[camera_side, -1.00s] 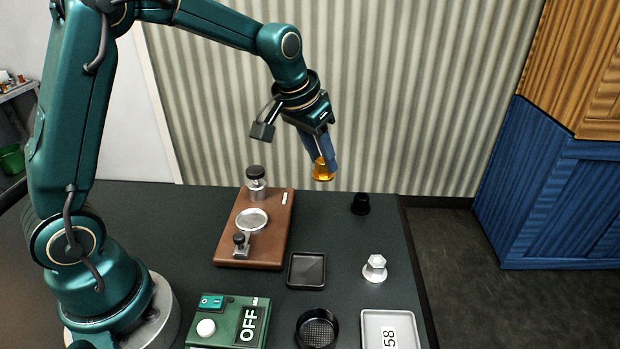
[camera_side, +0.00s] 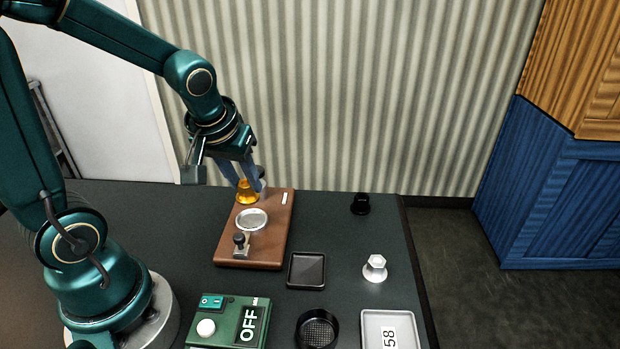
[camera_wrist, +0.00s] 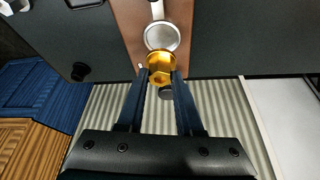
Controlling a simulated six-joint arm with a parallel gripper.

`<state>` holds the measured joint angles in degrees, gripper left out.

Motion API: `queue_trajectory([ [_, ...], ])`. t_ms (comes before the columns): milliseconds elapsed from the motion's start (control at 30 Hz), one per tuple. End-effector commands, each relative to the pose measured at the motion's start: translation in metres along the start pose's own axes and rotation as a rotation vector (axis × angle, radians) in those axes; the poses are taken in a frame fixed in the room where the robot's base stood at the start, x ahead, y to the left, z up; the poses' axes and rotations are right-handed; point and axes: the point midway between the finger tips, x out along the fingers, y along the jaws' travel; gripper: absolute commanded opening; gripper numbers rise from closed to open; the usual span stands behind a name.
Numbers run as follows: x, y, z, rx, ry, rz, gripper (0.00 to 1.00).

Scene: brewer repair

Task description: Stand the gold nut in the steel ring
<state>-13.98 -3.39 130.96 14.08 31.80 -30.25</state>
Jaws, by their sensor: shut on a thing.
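The gold nut (camera_side: 246,193) is held between the blue fingers of my gripper (camera_side: 249,182). The steel ring (camera_side: 251,220) lies on the brown board, with a pale round face. In the side view the nut appears just behind the ring and apart from it; its exact height over the board is hard to tell. In the wrist view the gold nut (camera_wrist: 161,66) sits between my fingertips (camera_wrist: 161,76), and the steel ring (camera_wrist: 162,36) shows just beyond it, its near edge close to the nut.
The brown board (camera_side: 265,248) carries a small black-knobbed clamp (camera_side: 240,243) in front of the ring. A knobbed post behind is mostly hidden by my gripper. A black square tray (camera_side: 306,270), silver hex piece (camera_side: 375,268) and black knob (camera_side: 360,204) stand to the right.

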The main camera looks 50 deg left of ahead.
Motion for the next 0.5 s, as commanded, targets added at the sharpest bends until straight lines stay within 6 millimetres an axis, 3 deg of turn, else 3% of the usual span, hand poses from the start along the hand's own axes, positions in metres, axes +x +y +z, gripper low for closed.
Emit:
queue_trajectory([
  [500, 0.033, -0.001, 0.012, -0.001, -0.003, -0.003, 0.00],
])
